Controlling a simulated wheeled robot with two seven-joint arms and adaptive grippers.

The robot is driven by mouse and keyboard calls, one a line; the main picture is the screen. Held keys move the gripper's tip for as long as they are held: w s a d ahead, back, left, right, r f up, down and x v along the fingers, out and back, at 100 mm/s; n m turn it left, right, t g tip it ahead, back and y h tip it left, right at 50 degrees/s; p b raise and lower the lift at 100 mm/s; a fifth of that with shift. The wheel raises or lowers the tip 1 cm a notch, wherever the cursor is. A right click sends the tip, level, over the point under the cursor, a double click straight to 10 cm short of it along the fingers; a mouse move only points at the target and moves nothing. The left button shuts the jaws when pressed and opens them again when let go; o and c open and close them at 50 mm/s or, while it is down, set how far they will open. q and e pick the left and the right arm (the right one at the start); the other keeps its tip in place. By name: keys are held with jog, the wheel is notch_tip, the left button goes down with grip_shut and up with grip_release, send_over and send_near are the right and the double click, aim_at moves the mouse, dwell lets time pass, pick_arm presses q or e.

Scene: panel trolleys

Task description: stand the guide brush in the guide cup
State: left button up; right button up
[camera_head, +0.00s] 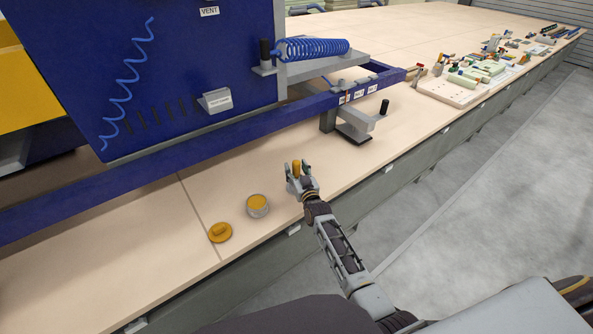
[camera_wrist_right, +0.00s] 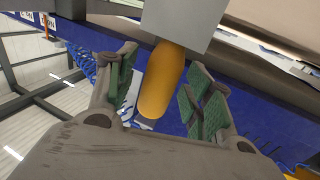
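The brush has a thick orange handle that points up from the bench in the head view (camera_head: 296,167). In the right wrist view its handle (camera_wrist_right: 163,82) runs between the finger pads, with a pale grey block at one end. The bristles cannot be made out. My right gripper (camera_head: 300,177) is around the handle, fingers apart; its pads also show in the wrist view (camera_wrist_right: 160,88), with gaps beside the handle. The round grey cup (camera_head: 258,211), orange inside, stands on the bench just left of the gripper. My left gripper is out of view.
An orange disc with a raised grip (camera_head: 220,234) lies left of the cup. A blue panel trolley rail (camera_head: 215,137) runs behind. A grey clamp bracket (camera_head: 358,128) stands beyond the gripper. Tools and a pale board (camera_head: 455,92) lie farther along the bench.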

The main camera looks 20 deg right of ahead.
aim_at(296, 161)
jog(key=shift+r+p, duration=2.25)
jog(key=shift+r, duration=1.1)
jog(key=shift+b, duration=0.6)
jog(key=shift+r+p, duration=1.05)
jog(key=shift+r, duration=0.35)
jog(key=shift+r+p, duration=1.15)
jog(key=shift+r, duration=0.9)
jog(key=shift+f, duration=0.1)
